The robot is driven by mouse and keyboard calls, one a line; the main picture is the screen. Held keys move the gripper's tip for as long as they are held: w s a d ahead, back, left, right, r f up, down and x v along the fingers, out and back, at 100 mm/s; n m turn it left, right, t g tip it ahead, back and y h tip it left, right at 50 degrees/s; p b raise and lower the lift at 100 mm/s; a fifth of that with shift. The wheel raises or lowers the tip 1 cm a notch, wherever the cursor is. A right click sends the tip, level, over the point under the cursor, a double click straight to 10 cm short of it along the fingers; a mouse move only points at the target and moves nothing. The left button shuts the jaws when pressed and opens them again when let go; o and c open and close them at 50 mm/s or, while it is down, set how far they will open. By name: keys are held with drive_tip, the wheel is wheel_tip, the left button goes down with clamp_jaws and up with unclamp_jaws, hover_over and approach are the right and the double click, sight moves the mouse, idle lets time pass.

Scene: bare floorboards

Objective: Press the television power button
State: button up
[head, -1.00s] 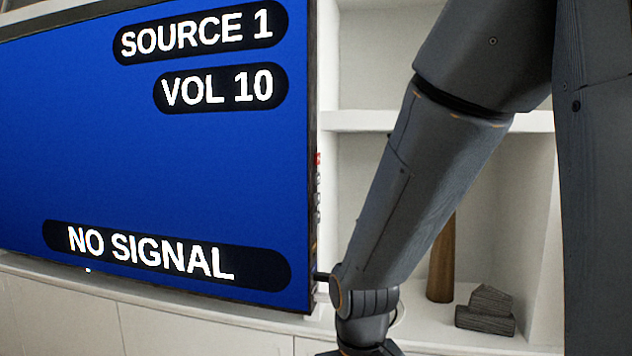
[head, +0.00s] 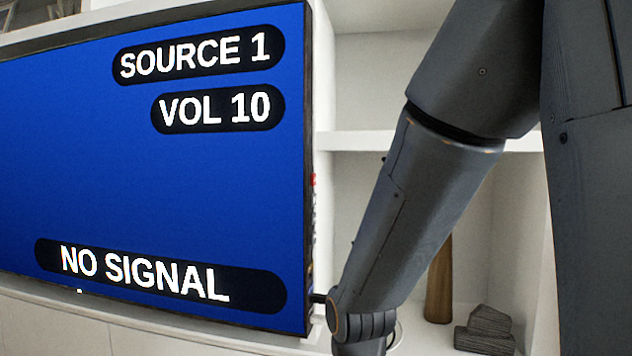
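The television (head: 150,180) fills the left of the head view. Its blue screen is lit and reads SOURCE 1, VOL 10 and NO SIGNAL. A small red button (head: 313,180) shows on the television's right side edge, with smaller, unclear marks below it. My arm comes down from the upper right, and its lower joint is close to the television's lower right corner in the picture. Whether it touches cannot be told. My gripper is below the bottom edge of the view.
White shelving (head: 420,141) stands behind and to the right of the television. A brown wooden vase-like object (head: 439,285) and grey stacked blocks (head: 486,330) stand on its lower shelf. A white cabinet (head: 60,325) runs below the television.

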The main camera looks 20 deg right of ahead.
clamp_jaws()
idle(1.3)
